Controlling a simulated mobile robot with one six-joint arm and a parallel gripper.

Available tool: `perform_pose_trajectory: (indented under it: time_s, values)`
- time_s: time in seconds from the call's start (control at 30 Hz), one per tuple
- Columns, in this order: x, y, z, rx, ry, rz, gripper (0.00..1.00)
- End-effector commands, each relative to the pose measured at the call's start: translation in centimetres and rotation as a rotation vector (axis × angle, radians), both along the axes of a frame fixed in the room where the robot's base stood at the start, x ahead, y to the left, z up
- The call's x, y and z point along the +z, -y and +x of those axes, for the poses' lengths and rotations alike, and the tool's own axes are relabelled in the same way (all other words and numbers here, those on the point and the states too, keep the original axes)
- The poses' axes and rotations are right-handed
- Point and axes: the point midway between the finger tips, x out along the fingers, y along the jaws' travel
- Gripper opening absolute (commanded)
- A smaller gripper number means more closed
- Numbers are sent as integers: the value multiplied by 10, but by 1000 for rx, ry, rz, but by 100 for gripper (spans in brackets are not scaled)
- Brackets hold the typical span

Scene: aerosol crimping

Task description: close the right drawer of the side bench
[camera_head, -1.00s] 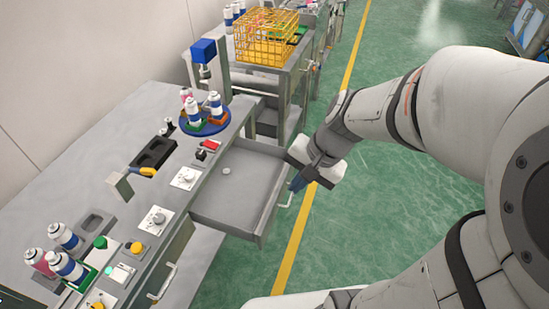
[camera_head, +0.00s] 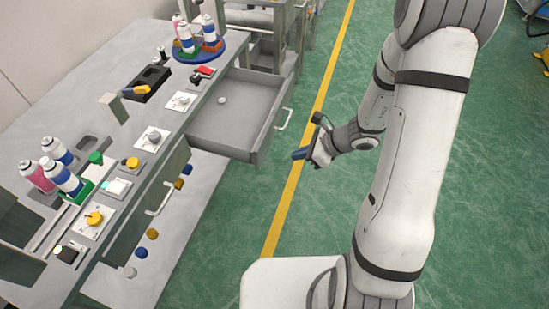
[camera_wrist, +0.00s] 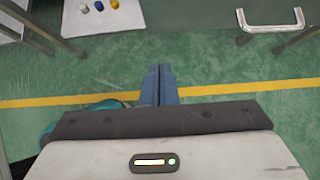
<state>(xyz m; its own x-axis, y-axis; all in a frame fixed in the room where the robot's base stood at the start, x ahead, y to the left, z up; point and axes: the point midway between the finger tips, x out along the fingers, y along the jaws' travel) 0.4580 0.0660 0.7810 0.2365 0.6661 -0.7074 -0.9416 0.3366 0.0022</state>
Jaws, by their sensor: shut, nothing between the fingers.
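The side bench (camera_head: 95,205) runs along the left in the head view. Its right drawer (camera_head: 225,139) is pulled out towards the aisle, with a small round light-grey piece (camera_head: 222,100) inside. The drawer's handle (camera_head: 284,120) is on its front face; a metal handle (camera_wrist: 270,22) also shows at the top right of the wrist view. My gripper (camera_head: 300,154) is shut and empty, out in the aisle to the right of the drawer front and apart from it. Its blue fingers (camera_wrist: 160,84) are together in the wrist view.
On the bench top are several spray cans (camera_head: 62,178), a blue turntable (camera_head: 199,47) with cans, and knobs. Another bench handle (camera_head: 162,199) is nearer. Coloured caps (camera_head: 152,233) lie on a lower shelf. The green floor with a yellow line (camera_head: 283,215) is open.

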Motion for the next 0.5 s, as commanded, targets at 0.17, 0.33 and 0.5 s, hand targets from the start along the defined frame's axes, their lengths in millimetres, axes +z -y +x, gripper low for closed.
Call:
perform_pose_trajectory:
  time_s: [0.17,0.33,0.5]
  values:
    - [-30,-27,9,4,-3,1,0]
    - [-55,-50,17,3,-2,0,0]
    - [-51,-73,26,2,2,-1,0]
